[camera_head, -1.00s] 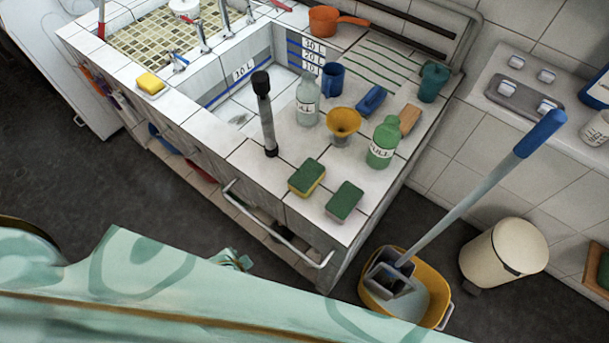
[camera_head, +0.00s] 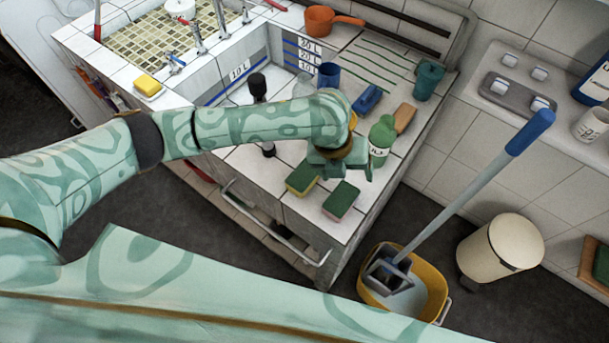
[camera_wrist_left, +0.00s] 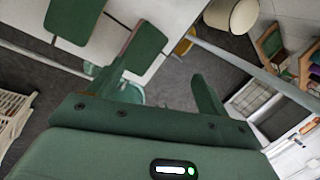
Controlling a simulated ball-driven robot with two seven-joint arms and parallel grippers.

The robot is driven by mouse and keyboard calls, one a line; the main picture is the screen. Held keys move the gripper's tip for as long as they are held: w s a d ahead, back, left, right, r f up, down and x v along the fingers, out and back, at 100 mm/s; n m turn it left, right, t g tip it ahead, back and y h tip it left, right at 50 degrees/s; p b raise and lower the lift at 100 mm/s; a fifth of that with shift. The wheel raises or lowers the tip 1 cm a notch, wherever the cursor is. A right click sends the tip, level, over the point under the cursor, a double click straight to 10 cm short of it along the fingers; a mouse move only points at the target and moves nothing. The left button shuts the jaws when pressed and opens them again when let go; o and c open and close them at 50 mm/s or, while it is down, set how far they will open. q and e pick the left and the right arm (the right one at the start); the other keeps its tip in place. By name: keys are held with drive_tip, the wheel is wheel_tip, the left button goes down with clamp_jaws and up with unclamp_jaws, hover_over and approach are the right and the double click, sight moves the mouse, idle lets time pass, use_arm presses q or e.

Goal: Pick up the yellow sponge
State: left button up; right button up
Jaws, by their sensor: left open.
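A plain yellow sponge (camera_head: 148,84) lies on the left rim of the tiled sink in the head view. A green-topped sponge with yellow sides (camera_head: 303,180) and a green-topped sponge with pinkish sides (camera_head: 341,201) lie near the counter's front right corner. My left gripper (camera_head: 342,174) is open above the counter, close to these two and far right of the plain yellow one. In the left wrist view, the open jaws (camera_wrist_left: 160,70) show the pinkish-sided sponge (camera_wrist_left: 147,47) beyond the left finger. My right gripper is out of view.
A green bottle (camera_head: 380,140) stands just right of my left gripper. A dark upright cylinder (camera_head: 258,88), a blue mug (camera_head: 329,75) and a brush (camera_head: 367,98) stand or lie behind. A yellow mop bucket (camera_head: 432,283) stands on the floor in front.

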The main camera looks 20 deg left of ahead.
use_arm(q)
drive_tip(key=w+a+r+m+g+y, duration=0.1)
drive_tip(key=w+a+r+m+y, duration=0.3)
drive_tip(key=a, duration=0.5)
drive_tip(key=m+b, duration=0.1)
drive_tip(key=b, duration=0.2)
hover_over(304, 173)
drive_tip(key=shift+h, duration=0.3)
drive_tip(key=f, duration=1)
drive_tip(key=shift+d, duration=0.4)
drive_tip(key=f, duration=0.4)
drive_tip(key=f+b, duration=0.1)
drive_tip(key=f, duration=0.1)
drive_tip(key=shift+a, duration=0.4)
drive_tip(key=shift+r, duration=0.1)
drive_tip(key=shift+c, duration=0.4)
drive_tip(key=c, duration=1)
